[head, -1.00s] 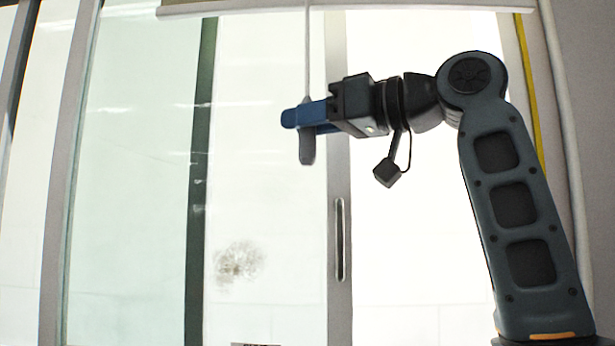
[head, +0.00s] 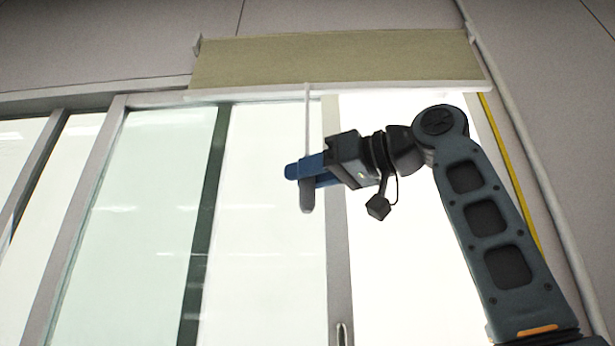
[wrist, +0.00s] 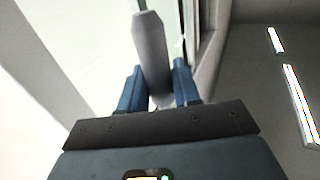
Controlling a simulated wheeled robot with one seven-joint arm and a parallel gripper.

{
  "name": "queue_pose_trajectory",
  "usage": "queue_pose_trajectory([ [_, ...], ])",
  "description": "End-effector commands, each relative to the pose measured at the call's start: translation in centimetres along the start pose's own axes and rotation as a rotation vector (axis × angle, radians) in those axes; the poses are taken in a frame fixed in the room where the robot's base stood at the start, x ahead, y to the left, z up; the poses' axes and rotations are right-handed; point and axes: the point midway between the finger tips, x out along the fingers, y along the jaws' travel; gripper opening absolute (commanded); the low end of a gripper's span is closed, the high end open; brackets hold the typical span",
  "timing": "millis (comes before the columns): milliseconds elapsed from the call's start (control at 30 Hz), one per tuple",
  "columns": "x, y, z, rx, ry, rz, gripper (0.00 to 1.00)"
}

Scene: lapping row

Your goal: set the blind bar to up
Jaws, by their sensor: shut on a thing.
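The blind (head: 330,62) is a beige strip with a white bottom bar (head: 400,87), high on the wall above the window. A pale cord (head: 308,120) hangs down from the bar and ends in a grey pull handle (head: 307,196). My gripper (head: 306,171) has blue fingers shut on this handle, in front of the glass. In the wrist view the grey handle (wrist: 151,50) stands between the two blue fingers (wrist: 159,85). Part of the handle is hidden behind the fingers.
The sliding window has a dark green upright (head: 205,210) and grey frames. A slot-like window handle (head: 344,333) shows low on the middle frame. A yellow strip (head: 510,180) and a pale pipe (head: 530,170) run down the right wall.

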Motion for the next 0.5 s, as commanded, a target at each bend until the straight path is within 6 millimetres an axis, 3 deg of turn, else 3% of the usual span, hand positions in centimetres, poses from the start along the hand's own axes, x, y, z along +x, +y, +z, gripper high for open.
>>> queue_pose_trajectory([
  [200,-0.02,0.0,-0.01,-0.001,0.001,0.0,0.5],
  [500,-0.32,0.05,0.09,-0.001,0.001,0.001,0.5],
])
